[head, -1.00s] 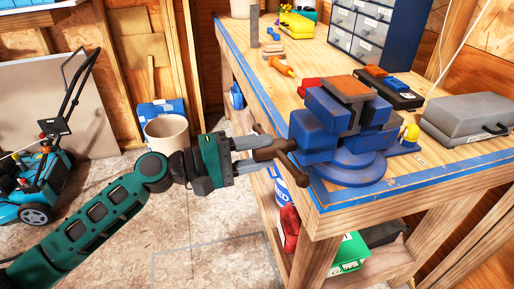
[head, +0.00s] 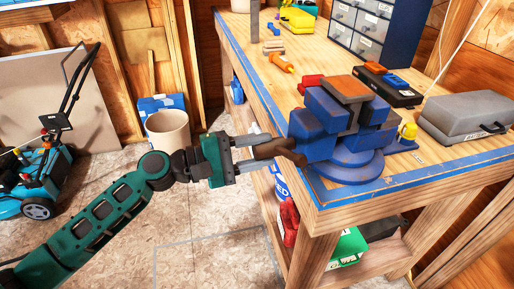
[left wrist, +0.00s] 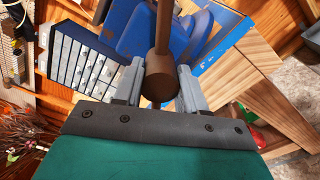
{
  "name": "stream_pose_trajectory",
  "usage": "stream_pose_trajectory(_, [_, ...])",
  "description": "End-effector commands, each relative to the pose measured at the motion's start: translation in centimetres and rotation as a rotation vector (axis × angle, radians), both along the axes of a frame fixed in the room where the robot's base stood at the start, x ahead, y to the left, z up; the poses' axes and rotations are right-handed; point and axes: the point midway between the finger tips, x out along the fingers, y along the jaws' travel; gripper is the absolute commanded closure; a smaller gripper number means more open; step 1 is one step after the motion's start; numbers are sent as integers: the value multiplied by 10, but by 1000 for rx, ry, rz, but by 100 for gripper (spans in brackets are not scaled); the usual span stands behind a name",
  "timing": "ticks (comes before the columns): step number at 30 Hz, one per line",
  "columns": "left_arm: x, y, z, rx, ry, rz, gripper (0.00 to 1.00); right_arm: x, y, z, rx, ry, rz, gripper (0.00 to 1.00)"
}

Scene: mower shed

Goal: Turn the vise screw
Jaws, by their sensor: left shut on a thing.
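The blue vise (head: 318,125) sits at the near corner of the workbench, with its jaws closed around a block with an orange-brown top (head: 346,88). Its brown screw (head: 275,149), with a cross handle, sticks out to the left, past the bench edge. My left gripper (head: 250,152) is shut on the screw's end. In the left wrist view the grey fingers (left wrist: 158,88) flank the round brown screw head (left wrist: 158,66), and the handle bar (left wrist: 163,22) runs up toward the vise body (left wrist: 190,35). My right gripper is not in view.
A grey case (head: 465,118), a black case (head: 388,88), a yellow item (head: 407,132) and an orange-handled tool (head: 281,63) lie on the bench (head: 330,58). A drawer cabinet (head: 365,25) stands behind. A bin (head: 168,132) and mower (head: 35,175) are on the floor.

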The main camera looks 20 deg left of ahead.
Motion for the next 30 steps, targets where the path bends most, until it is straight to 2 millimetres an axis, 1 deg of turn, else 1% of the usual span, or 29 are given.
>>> stream_pose_trajectory(1, [-3, -5, 1, -12, 10, -14, 90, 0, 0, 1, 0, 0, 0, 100])
stream_pose_trajectory(15, [-3, -5, 2, -55, 65, -13, 90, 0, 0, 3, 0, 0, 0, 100])
stream_pose_trajectory(30, [-2, -5, 2, -70, 83, -14, 90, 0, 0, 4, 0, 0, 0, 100])
